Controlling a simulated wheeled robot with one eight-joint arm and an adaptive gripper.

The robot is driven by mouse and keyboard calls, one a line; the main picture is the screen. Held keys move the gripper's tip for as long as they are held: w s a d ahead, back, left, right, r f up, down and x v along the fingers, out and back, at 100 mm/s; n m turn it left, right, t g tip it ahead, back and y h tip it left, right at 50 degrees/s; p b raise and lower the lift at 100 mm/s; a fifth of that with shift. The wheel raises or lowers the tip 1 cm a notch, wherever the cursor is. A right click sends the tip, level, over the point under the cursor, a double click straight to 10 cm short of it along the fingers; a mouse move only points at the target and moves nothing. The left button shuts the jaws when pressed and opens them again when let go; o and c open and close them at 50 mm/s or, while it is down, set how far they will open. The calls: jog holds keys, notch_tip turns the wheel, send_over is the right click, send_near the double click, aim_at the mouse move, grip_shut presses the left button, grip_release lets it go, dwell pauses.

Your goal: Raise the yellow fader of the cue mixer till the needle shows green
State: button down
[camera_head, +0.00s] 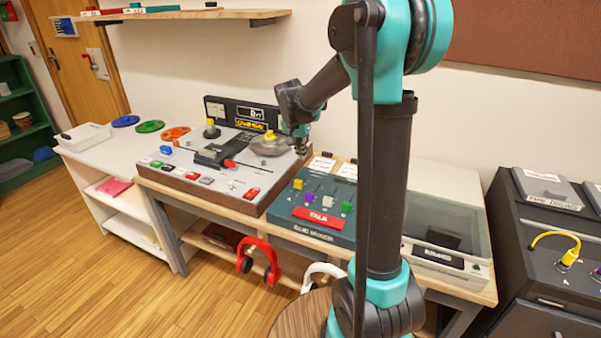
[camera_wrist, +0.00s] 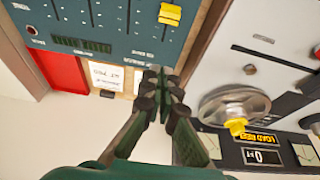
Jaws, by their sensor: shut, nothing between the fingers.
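The cue mixer (camera_head: 282,211) is a dark green box with coloured fader caps and a red TALK button. Its yellow fader (camera_head: 298,184) is the leftmost cap in the head view. In the wrist view, the yellow fader (camera_wrist: 171,14) is near the top edge, beside a slot in the mixer panel (camera_wrist: 115,45). My gripper (camera_head: 303,147) is above the back left of the mixer, apart from the fader. In the wrist view its fingertips (camera_wrist: 165,84) are together and empty, near the mixer's rear edge. I cannot make out a needle on the mixer.
A tape machine (camera_head: 180,184) stands left of the mixer, with a reel (camera_head: 268,146), a small meter (camera_head: 216,111) and upright displays. Its meter needle is too small to read. Cards (camera_head: 321,164) lie behind the mixer. A clear-lidded unit (camera_head: 450,225) stands to the right.

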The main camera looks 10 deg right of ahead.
aim_at(299, 181)
jog(key=x, duration=1)
jog(key=shift+w+f, duration=0.1)
jog(key=shift+s+a, duration=0.35)
jog(key=shift+s, duration=0.25)
jog(key=shift+s+a, duration=0.35)
jog(key=shift+s, duration=0.2)
jog(key=shift+s+a, duration=0.4)
jog(key=shift+s, duration=0.2)
jog(key=shift+s+a, duration=0.4)
jog(key=shift+s, duration=0.2)
